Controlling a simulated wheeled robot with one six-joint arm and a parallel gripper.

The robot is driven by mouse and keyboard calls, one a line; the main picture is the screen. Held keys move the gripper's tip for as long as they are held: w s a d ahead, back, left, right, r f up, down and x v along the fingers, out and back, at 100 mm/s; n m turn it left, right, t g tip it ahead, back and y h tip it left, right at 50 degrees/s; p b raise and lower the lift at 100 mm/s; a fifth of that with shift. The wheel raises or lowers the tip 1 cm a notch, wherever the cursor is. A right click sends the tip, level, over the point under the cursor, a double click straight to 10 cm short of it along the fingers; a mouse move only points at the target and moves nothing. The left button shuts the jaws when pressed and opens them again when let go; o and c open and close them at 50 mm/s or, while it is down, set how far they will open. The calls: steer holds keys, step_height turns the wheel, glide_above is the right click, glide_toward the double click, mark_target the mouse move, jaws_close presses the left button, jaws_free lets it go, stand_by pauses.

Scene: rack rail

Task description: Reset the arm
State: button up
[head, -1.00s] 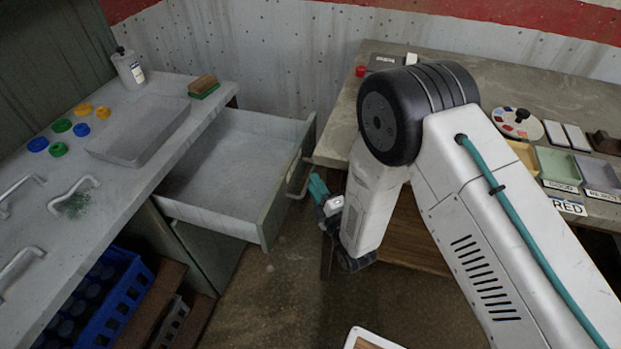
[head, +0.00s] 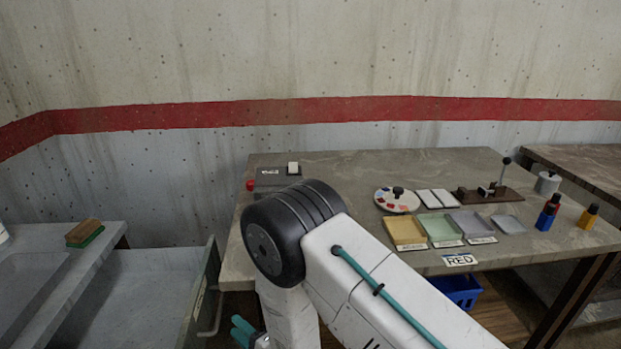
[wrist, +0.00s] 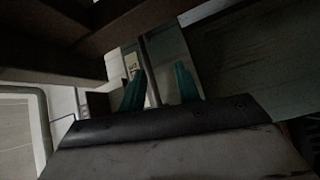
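My arm reaches in from the lower right in the head view and bends down at its black joint in front of the workbench. My gripper (head: 243,330) shows only as a bit of teal at the bottom edge, just right of the open drawer's handle (head: 212,312). Whether a finger touches anything is too dark to tell.
The pulled-out drawer (head: 135,295) is at lower left, beside a counter with a green-and-brown brush (head: 84,233). The workbench (head: 330,170) carries yellow, green and grey trays, a palette (head: 397,200), a lever device (head: 490,192) and bottles. A blue crate (head: 458,290) sits below.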

step_height(320, 180, down, 7)
steer(key=s+d+m+g+h, duration=0.1)
steer(key=d+m+g+h, duration=0.1)
steer(key=h, duration=0.2)
steer(key=d+m+g+h, duration=0.3)
steer(key=d+m+h, duration=0.2)
steer(key=s+d+r+m+g+h, duration=0.25)
steer(key=d+r+m, duration=0.35)
steer(key=d+r, duration=0.6)
steer(key=s+d+r+m+g+h, duration=0.2)
steer(key=d+r+m+g+h, duration=0.25)
steer(key=d+r, duration=0.8)
steer(key=s+d+r+m+t, duration=0.1)
steer(key=s+d+r+m, duration=0.3)
steer(key=s+d+r, duration=0.3)
steer(key=s+d+r+m+t+y, duration=0.1)
steer(key=s+d+r+m, duration=0.3)
steer(key=s+d+r, duration=0.4)
step_height(320, 180, up, 5)
steer(key=shift+d+f+m, duration=0.15)
steer(key=shift+d+m, duration=0.2)
steer(key=shift+d, duration=0.05)
